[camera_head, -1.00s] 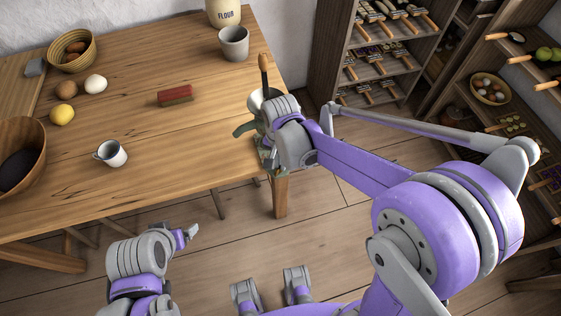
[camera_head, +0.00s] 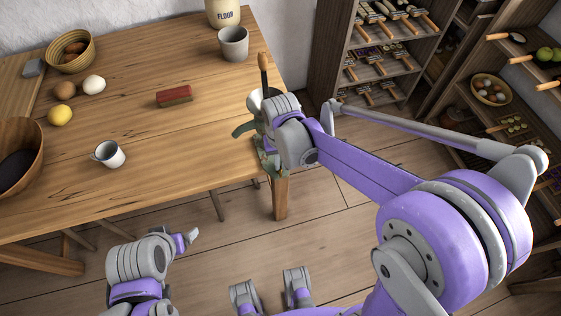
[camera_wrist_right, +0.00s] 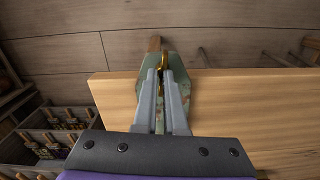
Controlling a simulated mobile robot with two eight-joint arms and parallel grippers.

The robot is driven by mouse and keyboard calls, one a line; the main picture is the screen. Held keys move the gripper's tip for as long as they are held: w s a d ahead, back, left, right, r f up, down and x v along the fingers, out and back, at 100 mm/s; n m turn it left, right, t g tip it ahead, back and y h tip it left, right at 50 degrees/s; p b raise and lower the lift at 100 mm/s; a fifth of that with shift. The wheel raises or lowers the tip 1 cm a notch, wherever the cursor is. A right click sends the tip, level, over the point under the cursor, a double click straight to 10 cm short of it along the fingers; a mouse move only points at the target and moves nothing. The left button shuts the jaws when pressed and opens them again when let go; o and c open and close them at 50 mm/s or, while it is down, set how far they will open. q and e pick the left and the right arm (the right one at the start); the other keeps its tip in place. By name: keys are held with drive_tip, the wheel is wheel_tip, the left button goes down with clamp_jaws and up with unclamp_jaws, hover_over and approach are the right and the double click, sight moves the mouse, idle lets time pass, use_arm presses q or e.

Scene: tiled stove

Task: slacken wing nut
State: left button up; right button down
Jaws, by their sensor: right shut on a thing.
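A green clamp-on device (camera_head: 243,129) with an upright wooden handle (camera_head: 264,63) is fixed at the right end of the table (camera_head: 150,130). Its worn green clamp body also shows in the right wrist view (camera_wrist_right: 182,68) over the table edge. A brass wing nut (camera_wrist_right: 163,56) sits at my fingertips there, partly hidden by them. My right gripper (camera_wrist_right: 163,74) is shut on the wing nut; in the head view my wrist hides most of this contact. My left gripper (camera_head: 191,238) is in front of the table, away from the device; its jaws are too small to judge.
A grey cup (camera_head: 233,43), flour jar (camera_head: 222,12), red-topped block (camera_head: 174,96), enamel mug (camera_head: 108,154), lemon (camera_head: 60,115) and wooden bowl (camera_head: 22,160) stand on the table. Shelves with tools (camera_head: 378,60) stand to the right. The table's middle is mostly clear.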

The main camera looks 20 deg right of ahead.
idle(0.4)
drive_tip(key=c, duration=1)
unclamp_jaws()
wheel_tip(320, 180, up, 11)
drive_tip(key=shift+f+p, duration=0.1)
drive_tip(key=shift+p, duration=0.55)
